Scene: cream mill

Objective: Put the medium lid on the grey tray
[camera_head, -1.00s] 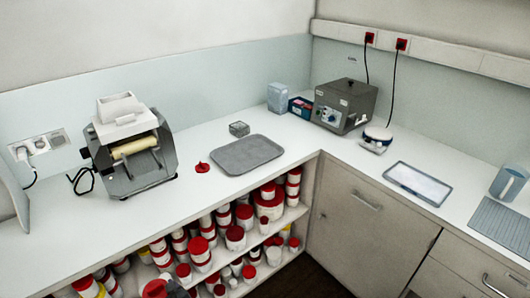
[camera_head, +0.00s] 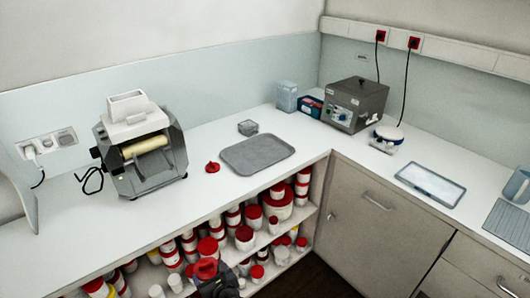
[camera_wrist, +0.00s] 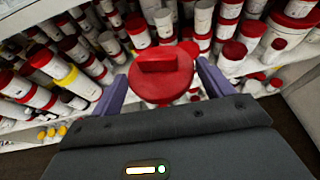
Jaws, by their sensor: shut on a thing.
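My gripper (camera_wrist: 163,88) is shut on a red lid (camera_wrist: 160,78) with a raised bar handle. In the head view, the gripper and the red lid (camera_head: 206,268) show at the bottom edge, in front of the shelves and below the counter. The grey tray (camera_head: 258,153) lies flat and empty on the counter, apart from the gripper. A second red lid (camera_head: 212,167) lies on the counter just left of the tray. I cannot tell from looks alone which lid is the medium one.
Open shelves under the counter (camera_head: 100,223) hold many white jars with red lids. A roller mill (camera_head: 140,150) stands left of the tray. A grey oven-like device (camera_head: 355,103) stands in the corner.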

